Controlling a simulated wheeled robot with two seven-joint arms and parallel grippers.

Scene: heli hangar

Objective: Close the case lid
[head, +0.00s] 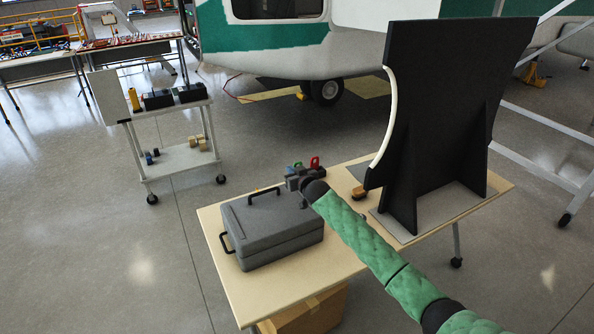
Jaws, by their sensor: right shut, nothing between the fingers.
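The grey case (271,229) stands on the light wooden table (262,288), left of the table's middle. Its lid (262,212) looks down, lying over the case body; I cannot tell whether it is latched. One dark handle shows on its left side and another at the top back edge. My right gripper (293,181) is at the end of the green-sleeved arm, by the back right corner of the case. It is shut and empty. Whether it touches the lid cannot be told. My left gripper does not show.
A large black stand (436,110) with a pale curved edge rises on the table's right. Small red and green items (314,163) lie behind my gripper. A cardboard box (310,312) is under the table. A white cart (180,157) and a helicopter (265,45) are beyond.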

